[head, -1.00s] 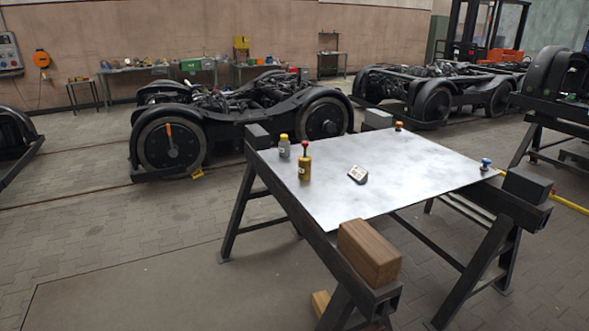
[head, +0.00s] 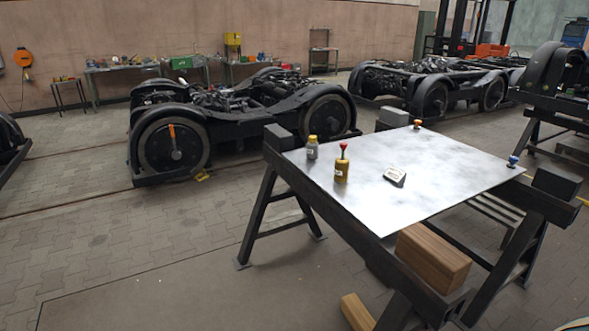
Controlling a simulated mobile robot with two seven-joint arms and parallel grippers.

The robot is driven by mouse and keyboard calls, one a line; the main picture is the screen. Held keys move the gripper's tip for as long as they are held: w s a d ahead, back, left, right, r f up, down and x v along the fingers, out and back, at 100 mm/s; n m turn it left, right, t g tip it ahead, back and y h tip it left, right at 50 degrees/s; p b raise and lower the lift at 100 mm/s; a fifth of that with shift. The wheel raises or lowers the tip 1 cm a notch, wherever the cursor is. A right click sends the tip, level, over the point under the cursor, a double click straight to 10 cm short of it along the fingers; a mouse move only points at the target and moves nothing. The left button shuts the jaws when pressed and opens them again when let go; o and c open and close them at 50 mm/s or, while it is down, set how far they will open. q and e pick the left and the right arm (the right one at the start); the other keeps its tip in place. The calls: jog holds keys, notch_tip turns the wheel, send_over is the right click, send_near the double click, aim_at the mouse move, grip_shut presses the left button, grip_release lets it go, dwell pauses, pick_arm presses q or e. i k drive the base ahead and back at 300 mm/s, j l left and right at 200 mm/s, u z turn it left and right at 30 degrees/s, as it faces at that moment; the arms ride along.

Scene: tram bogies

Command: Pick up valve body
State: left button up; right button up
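No part is clearly marked as the valve body, and I cannot tell which item it is. A small block with a pale face and dark sides (head: 395,176) lies near the middle of a metal-topped table (head: 445,190). A yellow-brown cylinder with a red knob on a stem (head: 342,168) stands upright to its left. A grey bottle with a yellow cap (head: 312,149) stands behind that cylinder. A small orange-topped part (head: 418,125) is at the far edge, and a small blue-topped part (head: 513,161) is at the right edge. Neither gripper is in view.
The table rests on dark trestles (head: 262,215). A wooden block (head: 433,258) sits at its near side, and another wood piece (head: 356,311) is below. Bogies stand behind (head: 240,120) and at right rear (head: 440,85). The paved floor left of the table is clear.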

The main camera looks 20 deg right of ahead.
aim_at(341, 164)
jog(key=i+j+u, duration=0.1)
jog(key=i+j, duration=0.4)
jog(key=i, duration=0.25)
jog(key=i+j+u, duration=0.15)
jog(key=i, duration=0.25)
jog(key=i+z, duration=0.3)
jog(key=z, duration=0.2)
jog(key=i+j+z, duration=0.1)
jog(key=i+z, duration=0.15)
jog(key=z, duration=0.25)
jog(key=i+j+z, duration=0.2)
jog(key=z, duration=0.25)
jog(key=i+z, duration=0.15)
jog(key=z, duration=0.25)
jog(key=i+j+z, duration=0.15)
jog(key=z, duration=0.2)
jog(key=i+j+z, duration=0.15)
jog(key=z, duration=0.25)
jog(key=i+j+z, duration=0.1)
jog(key=j+z, duration=0.25)
jog(key=l, duration=0.1)
